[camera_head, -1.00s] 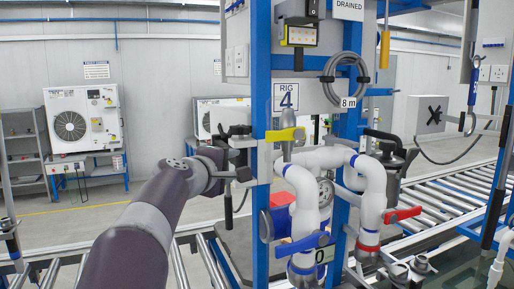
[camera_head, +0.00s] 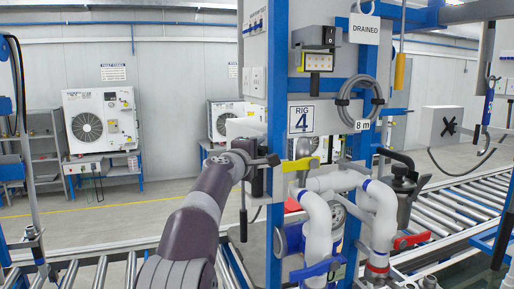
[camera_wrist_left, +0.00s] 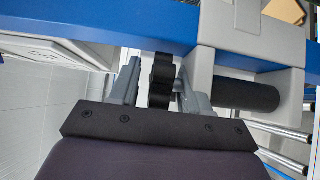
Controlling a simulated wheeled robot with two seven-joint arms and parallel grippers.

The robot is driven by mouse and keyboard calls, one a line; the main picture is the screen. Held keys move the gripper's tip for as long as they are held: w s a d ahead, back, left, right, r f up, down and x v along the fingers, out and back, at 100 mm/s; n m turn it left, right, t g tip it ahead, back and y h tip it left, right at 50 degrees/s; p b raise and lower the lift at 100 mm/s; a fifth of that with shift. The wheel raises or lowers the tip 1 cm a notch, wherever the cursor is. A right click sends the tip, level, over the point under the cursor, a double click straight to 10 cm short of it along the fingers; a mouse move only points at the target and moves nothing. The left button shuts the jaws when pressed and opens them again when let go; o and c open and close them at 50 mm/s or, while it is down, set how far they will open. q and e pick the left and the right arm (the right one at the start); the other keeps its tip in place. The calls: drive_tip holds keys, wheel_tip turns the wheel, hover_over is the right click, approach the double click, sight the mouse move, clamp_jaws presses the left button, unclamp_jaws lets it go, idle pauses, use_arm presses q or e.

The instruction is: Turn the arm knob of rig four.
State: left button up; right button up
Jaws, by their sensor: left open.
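The rig four sign (camera_head: 300,119) hangs on a grey panel behind a blue post (camera_head: 277,90). A small black lobed knob (camera_wrist_left: 162,80), which I take to be the arm knob, sits beside a grey clamp block on a blue bar in the left wrist view. My left gripper (camera_wrist_left: 160,88) is open, with one grey finger on each side of this knob. Contact cannot be told. In the head view my left gripper (camera_head: 262,160) is at the left side of the blue post, and the knob is hard to pick out there. My right gripper is not in view.
A black cylindrical handle (camera_wrist_left: 246,95) lies right of the fingers. A roller conveyor (camera_head: 470,205) runs behind.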

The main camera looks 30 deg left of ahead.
use_arm(q)
clamp_jaws()
drive_tip(key=shift+w+d+n+y, duration=0.15)
drive_tip(key=shift+n+y, duration=0.25)
drive_tip(key=shift+y, duration=0.2)
drive_tip(key=shift+r+n+y+p, duration=0.1)
drive_tip(key=shift+n+y+p, duration=0.4)
drive_tip(key=shift+y, duration=0.3)
drive_tip(key=n+g+y+p, duration=0.1)
drive_tip(key=n+y+p, duration=0.1)
drive_tip(key=shift+r+g+y+p, duration=0.15)
drive_tip(key=shift+g+y+p, duration=0.15)
drive_tip(key=shift+y+p, duration=0.1)
drive_tip(key=shift+n+y+p, duration=0.3)
drive_tip(key=shift+y, duration=0.2)
drive_tip(key=shift+f+g, duration=0.25)
drive_tip(key=shift+g, duration=0.05)
drive_tip(key=shift+f, duration=0.15)
